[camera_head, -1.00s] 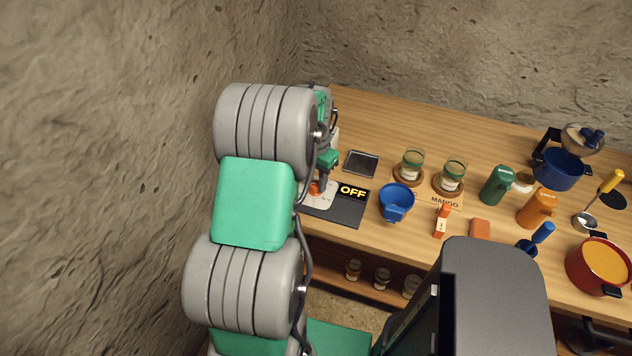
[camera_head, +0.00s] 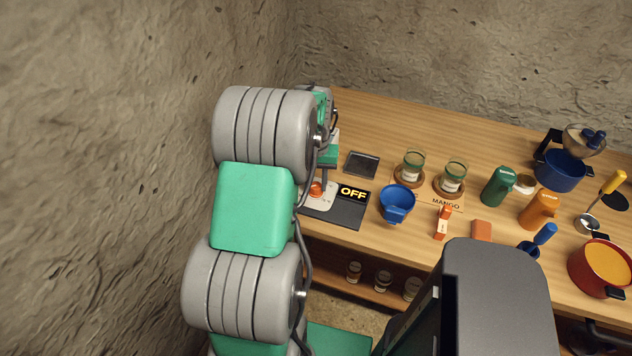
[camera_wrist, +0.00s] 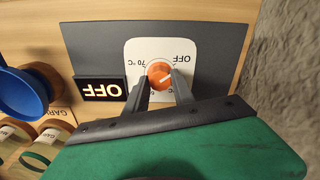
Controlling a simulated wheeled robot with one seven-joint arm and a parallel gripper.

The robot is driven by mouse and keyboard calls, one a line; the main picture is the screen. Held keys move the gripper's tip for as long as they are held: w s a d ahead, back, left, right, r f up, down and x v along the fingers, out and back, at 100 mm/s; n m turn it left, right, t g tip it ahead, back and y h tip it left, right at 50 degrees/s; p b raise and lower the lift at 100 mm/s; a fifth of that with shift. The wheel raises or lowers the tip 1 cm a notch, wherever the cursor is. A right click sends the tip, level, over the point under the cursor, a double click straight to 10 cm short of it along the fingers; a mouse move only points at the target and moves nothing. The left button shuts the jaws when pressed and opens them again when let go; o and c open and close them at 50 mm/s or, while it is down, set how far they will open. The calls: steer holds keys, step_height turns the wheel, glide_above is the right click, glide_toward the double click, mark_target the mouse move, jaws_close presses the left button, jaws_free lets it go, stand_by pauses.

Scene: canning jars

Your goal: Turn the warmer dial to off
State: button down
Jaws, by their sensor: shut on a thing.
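The warmer dial (camera_wrist: 159,73) is a round orange knob with a white mark, on a white plate (camera_wrist: 135,50) printed with OFF and temperature labels. In the wrist view my gripper (camera_wrist: 161,84) has a finger on each side of the knob and is shut on it. The white mark points roughly right, below the printed OFF; its exact setting is hard to read. The lit display (camera_wrist: 101,89) reads OFF, also in the head view (camera_head: 353,193). The dial shows small in the head view (camera_head: 316,189), beneath my arm.
The dark warmer panel (camera_head: 345,214) sits at the table's left end. A blue funnel (camera_head: 397,201) stands to its right, and a dark square pad (camera_head: 362,165) lies behind. Jars on coasters, bottles and pots fill the right side. A rough wall (camera_wrist: 287,80) is close by.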

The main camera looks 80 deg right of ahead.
mark_target(316, 185)
steer(key=c, duration=1.1)
jaws_free()
steer(key=shift+o, duration=0.2)
steer(key=shift+r, duration=0.1)
step_height(316, 185, up, 8)
steer(key=shift+f+b, duration=0.2)
steer(key=shift+b, duration=0.15)
